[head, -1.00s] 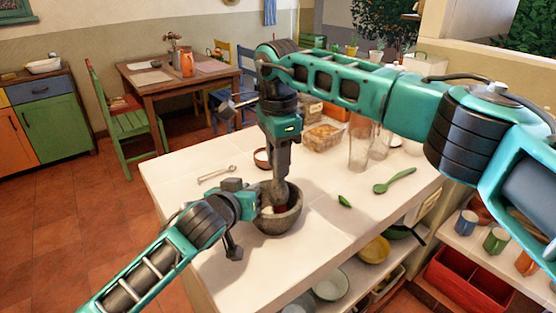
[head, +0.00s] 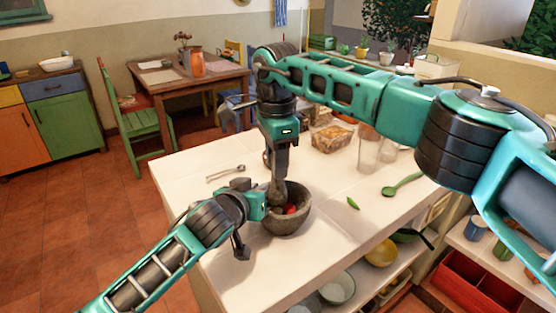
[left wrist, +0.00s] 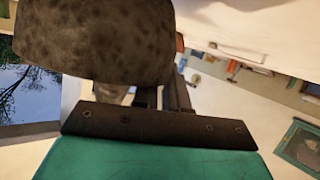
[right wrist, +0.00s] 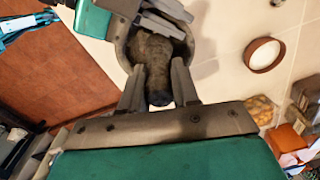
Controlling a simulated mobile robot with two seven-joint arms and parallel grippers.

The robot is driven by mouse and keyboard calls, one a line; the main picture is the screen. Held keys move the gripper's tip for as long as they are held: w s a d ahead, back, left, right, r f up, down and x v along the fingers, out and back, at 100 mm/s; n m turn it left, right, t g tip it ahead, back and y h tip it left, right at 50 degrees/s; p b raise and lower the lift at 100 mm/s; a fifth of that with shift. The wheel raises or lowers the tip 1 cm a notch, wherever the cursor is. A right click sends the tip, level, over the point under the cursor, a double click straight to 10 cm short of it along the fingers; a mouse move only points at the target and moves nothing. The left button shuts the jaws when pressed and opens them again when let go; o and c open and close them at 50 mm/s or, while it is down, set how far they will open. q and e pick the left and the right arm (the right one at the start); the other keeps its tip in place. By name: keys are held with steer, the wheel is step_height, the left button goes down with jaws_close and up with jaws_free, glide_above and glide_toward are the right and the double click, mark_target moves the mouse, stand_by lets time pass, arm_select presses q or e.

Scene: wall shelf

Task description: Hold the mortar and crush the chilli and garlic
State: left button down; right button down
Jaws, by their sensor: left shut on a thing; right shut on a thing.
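The grey stone mortar (head: 290,226) stands upright near the counter's front edge. My left gripper (head: 262,206) is shut on its left rim; the mortar's speckled wall (left wrist: 95,45) fills the upper left of the left wrist view. My right gripper (head: 277,174) is above, pointing down and shut on the stone pestle (head: 278,192). The pestle's lower end is inside the mortar, towards its left side. The right wrist view shows the pestle (right wrist: 155,62) between the fingers. A red piece (head: 290,209), apparently chilli, shows in the mortar beside the pestle. Garlic cannot be made out.
A green chilli-like piece (head: 353,203) and a green spoon (head: 403,185) lie right of the mortar on the white counter (head: 325,235). A metal spoon (head: 226,173) lies to its left. A food container (head: 332,138) and glass jars (head: 366,148) stand behind. A small round bowl (right wrist: 263,54) is nearby.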

mark_target(276, 182)
steer(key=shift+f, duration=0.2)
steer(key=shift+f, duration=1.1)
steer(key=shift+f, duration=0.4)
stand_by(0.9)
steer(key=shift+r, duration=0.1)
steer(key=shift+a+r, duration=0.1)
steer(key=shift+r, duration=1.4)
steer(key=shift+r, duration=0.1)
steer(key=shift+f, duration=0.4)
steer(key=shift+f, duration=1.15)
